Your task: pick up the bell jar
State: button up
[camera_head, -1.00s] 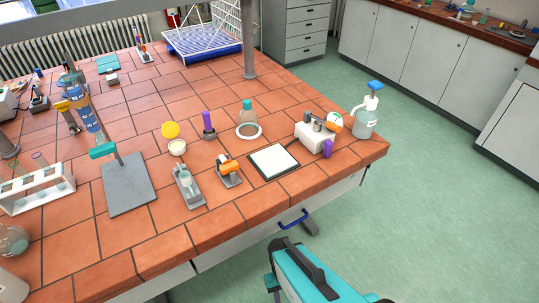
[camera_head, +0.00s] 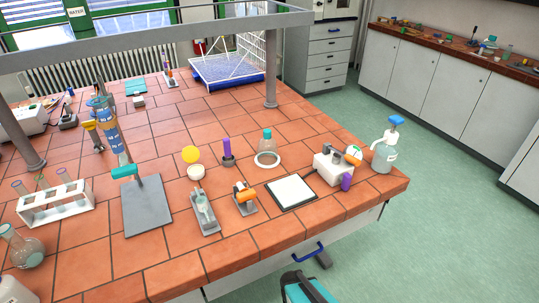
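The bell jar (camera_head: 266,146) appears to be the small clear glass piece with a teal knob on top and a pale ring at its base. It stands upright on the tiled bench (camera_head: 163,255), right of the middle of the bench top. Its glass is hard to make out against the tiles. A short grey holder with a purple upright piece (camera_head: 227,152) stands to its left. A white plate with a dark edge (camera_head: 292,193) lies in front of it.
A white device (camera_head: 328,167) and a wash bottle with a blue top (camera_head: 385,155) stand to the right. A grey post (camera_head: 271,80) rises behind the jar, under an overhead beam (camera_head: 150,40). A teal and black object (camera_head: 308,290) is below the bench front. Green floor is clear at right.

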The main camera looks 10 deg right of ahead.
aim_at(267, 157)
jog(key=z, duration=1.15)
jog(key=k, duration=0.1)
jog(key=u, duration=3.15)
jog(key=k, duration=1.25)
jog(key=z, duration=0.3)
